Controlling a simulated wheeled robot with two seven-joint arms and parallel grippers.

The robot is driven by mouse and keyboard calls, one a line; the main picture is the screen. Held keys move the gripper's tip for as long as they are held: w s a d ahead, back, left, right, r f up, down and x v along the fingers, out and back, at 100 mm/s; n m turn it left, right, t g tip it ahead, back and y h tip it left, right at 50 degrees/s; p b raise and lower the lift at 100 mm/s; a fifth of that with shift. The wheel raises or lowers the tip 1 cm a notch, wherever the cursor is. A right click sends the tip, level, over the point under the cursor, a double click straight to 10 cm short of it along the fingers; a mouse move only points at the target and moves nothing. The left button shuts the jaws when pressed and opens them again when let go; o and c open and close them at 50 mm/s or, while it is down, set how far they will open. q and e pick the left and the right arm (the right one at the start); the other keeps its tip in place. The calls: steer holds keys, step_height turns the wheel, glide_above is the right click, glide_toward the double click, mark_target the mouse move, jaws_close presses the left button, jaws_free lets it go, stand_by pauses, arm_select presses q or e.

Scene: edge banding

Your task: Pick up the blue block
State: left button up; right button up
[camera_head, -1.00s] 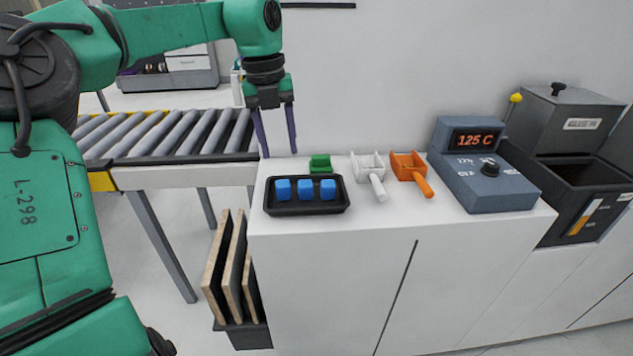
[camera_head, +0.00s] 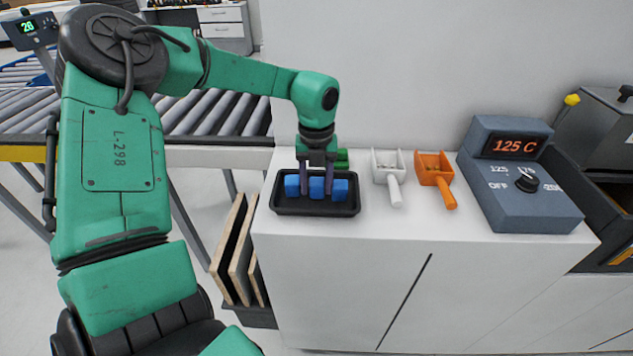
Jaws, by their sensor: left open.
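Three blue blocks stand in a row in a black tray (camera_head: 315,209) on the white cabinet: a left block (camera_head: 291,186), a middle block (camera_head: 317,189) and a right block (camera_head: 341,190). My left gripper (camera_head: 316,188) points down over the tray and is open. Its two fingers hang on either side of the middle block, in the gaps beside its neighbours. I cannot tell whether the fingers touch the block. My right gripper is out of view.
A green scoop (camera_head: 342,158) is partly hidden behind my gripper. A white scoop (camera_head: 388,170) and an orange scoop (camera_head: 435,172) lie to the right, then a blue-grey control box (camera_head: 520,185) reading 125 C. A roller conveyor (camera_head: 215,120) is at the left. The cabinet's front strip is clear.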

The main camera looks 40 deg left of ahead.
arm_select(q)
steer(key=shift+s+f, duration=0.1)
steer(key=shift+f, duration=0.2)
jaws_close()
